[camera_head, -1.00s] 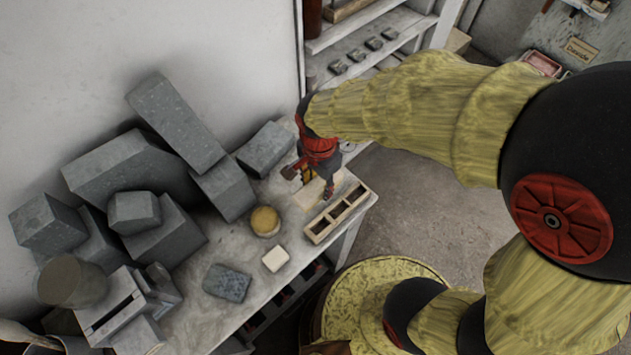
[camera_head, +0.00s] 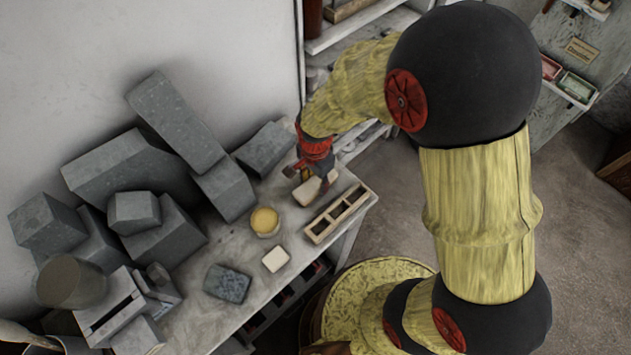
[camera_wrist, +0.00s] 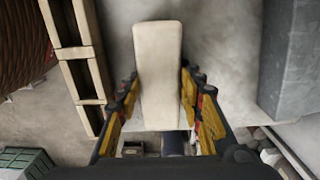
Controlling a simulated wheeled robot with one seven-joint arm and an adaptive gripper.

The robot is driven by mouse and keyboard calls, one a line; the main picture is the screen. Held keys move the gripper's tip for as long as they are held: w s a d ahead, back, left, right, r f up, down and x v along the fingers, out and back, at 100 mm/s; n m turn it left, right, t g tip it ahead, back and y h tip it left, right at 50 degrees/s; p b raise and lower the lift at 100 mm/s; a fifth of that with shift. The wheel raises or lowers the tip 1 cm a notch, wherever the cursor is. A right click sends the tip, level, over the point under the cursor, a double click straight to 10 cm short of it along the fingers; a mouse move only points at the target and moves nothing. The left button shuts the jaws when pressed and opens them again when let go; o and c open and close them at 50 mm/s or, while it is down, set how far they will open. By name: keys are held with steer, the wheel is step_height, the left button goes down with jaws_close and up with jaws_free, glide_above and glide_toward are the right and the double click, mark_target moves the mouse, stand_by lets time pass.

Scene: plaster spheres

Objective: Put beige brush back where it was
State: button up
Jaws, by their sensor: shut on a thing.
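The beige brush (camera_wrist: 158,60) shows in the wrist view as a long pale block between the two fingers of my gripper (camera_wrist: 160,88), which is shut on it. Its far end sticks out past the fingertips. In the head view my gripper (camera_head: 322,180) points down at the table's far right end, and the brush (camera_head: 307,192) shows pale beside and under it. The fingers hide part of the brush there. I cannot tell whether it touches the tabletop or hangs just above it.
A wooden slotted rack (camera_head: 337,213) lies at the table's right edge, close to the brush. A round yellow-topped pot (camera_head: 264,221), a small white block (camera_head: 275,259) and a grey slab (camera_head: 227,283) lie nearer. Grey blocks (camera_head: 130,170) are piled along the wall.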

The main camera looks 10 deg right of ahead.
steer(key=shift+f, duration=0.15)
steer(key=o, duration=1)
step_height(320, 180, up, 13)
step_height(320, 180, up, 10)
steer(key=r+n+t, duration=0.1)
steer(key=n+t, duration=0.2)
steer(key=n, duration=0.2)
glide_above(316, 182)
steer(key=s+d, duration=0.4)
steer(key=d, duration=0.2)
steer(key=s+d+r+n+t, duration=0.1)
steer(key=s+d+r+n, duration=0.3)
steer(key=s, duration=0.1)
steer(key=s+d+r+n+t, duration=0.1)
steer(key=s+d+r+n, duration=0.1)
steer(key=s+r, duration=0.1)
steer(key=shift+s+t, duration=0.2)
steer(key=shift+t, duration=0.1)
